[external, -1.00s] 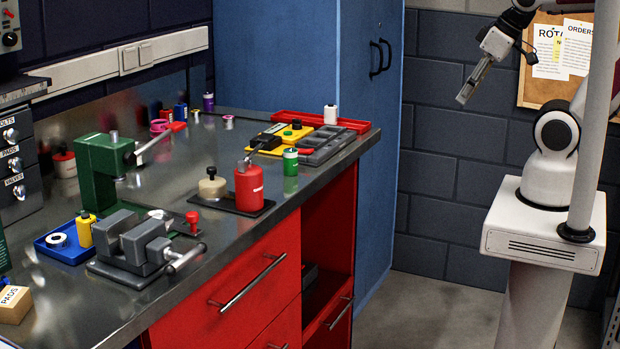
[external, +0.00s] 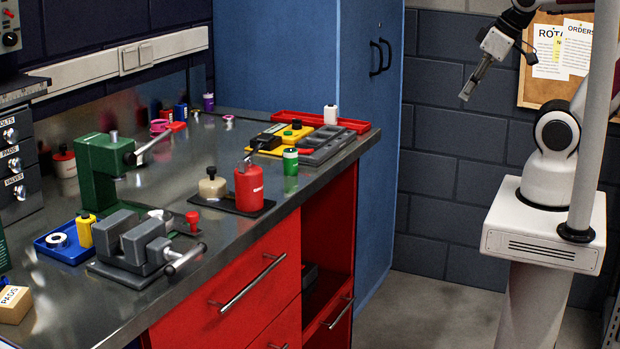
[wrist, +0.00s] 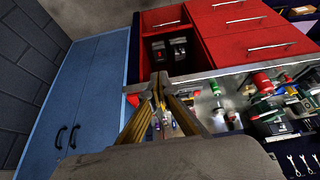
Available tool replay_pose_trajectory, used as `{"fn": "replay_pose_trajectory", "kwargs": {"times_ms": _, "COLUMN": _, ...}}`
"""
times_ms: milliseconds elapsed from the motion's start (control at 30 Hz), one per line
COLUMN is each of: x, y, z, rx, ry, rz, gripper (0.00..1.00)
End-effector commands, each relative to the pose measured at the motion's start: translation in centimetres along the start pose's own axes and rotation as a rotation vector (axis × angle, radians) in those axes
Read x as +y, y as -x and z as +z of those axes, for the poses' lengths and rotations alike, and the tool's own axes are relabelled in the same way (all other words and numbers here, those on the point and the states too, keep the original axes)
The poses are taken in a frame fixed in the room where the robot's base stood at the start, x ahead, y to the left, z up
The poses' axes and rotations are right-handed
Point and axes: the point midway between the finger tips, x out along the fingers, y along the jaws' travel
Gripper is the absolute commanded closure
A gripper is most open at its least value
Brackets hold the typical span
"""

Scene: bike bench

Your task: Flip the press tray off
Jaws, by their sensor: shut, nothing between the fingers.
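A green press-like tool (external: 98,172) with a metal lever stands at the left back of the metal bench. A yellow tray (external: 287,136) with black parts lies at the bench's far right end, joined by a grey compartment tray (external: 325,146). I cannot tell which piece is the press tray, and no switch on it can be made out. My gripper (external: 468,90) is shut and empty, high in the air right of the bench and apart from everything on it. Its fingers also show in the wrist view (wrist: 160,88), with the bench beyond them.
A grey vise (external: 135,243) and a blue tray (external: 65,250) are at the front left. A red bottle (external: 249,186) stands on a black plate. A long red tray (external: 350,124) lies behind the grey one. A blue cabinet (external: 300,60) stands behind. The space between gripper and bench is free.

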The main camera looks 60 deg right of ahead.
Motion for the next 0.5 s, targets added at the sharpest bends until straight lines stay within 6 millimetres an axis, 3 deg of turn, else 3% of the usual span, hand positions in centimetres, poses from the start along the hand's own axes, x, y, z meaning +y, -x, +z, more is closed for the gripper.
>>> {"fn": "replay_pose_trajectory", "kwargs": {"times_ms": 500, "x": -4.1, "y": -3.6, "z": 1.2, "rx": -0.171, "ry": 0.16, "rz": -0.07, "gripper": 1.0}}
